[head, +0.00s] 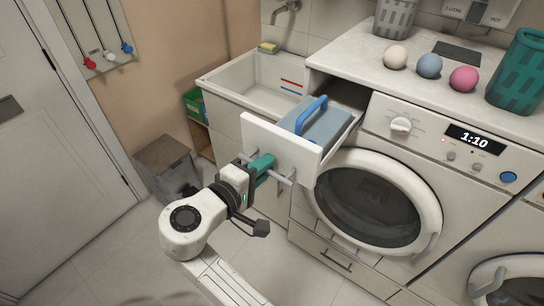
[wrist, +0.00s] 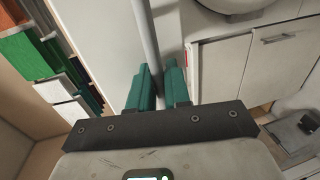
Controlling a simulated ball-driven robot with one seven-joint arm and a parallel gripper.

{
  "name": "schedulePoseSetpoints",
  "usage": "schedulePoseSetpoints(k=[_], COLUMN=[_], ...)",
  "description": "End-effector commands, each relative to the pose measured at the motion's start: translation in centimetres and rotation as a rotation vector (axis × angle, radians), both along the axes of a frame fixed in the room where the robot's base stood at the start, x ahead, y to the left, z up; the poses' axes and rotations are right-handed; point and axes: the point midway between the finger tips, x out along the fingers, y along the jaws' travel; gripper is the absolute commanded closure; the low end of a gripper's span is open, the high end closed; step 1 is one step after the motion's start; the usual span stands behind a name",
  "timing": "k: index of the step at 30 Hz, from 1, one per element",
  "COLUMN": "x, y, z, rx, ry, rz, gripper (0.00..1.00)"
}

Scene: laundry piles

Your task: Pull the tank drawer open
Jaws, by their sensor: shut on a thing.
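The tank drawer (head: 300,156) is a white front standing out from the cabinet left of the washer's control panel. A grey-blue tank with a blue handle (head: 312,114) sits inside the drawer and shows above its front. My teal-fingered gripper (head: 264,167) is shut on the drawer's grey bar handle (head: 286,180). In the wrist view the bar handle (wrist: 145,38) runs up between my two fingertips (wrist: 160,80), and the white drawer front lies behind it. The tank's lower part is hidden by the drawer front.
A washer door (head: 440,215) is right of the drawer, and a sink (head: 238,82) is behind it on the left. A grey bin (head: 166,165) stands on the floor at left. Three balls and a green basket (head: 520,75) sit on the counter. The floor in front is clear.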

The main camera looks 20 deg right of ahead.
Motion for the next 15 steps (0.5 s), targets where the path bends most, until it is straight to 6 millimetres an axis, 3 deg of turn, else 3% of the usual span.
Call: schedulePoseSetpoints(k=[15], x=[-0.60], y=[0.84], z=[-0.11], rx=[0.000], ry=[0.002], rz=[0.001], gripper=[1.00])
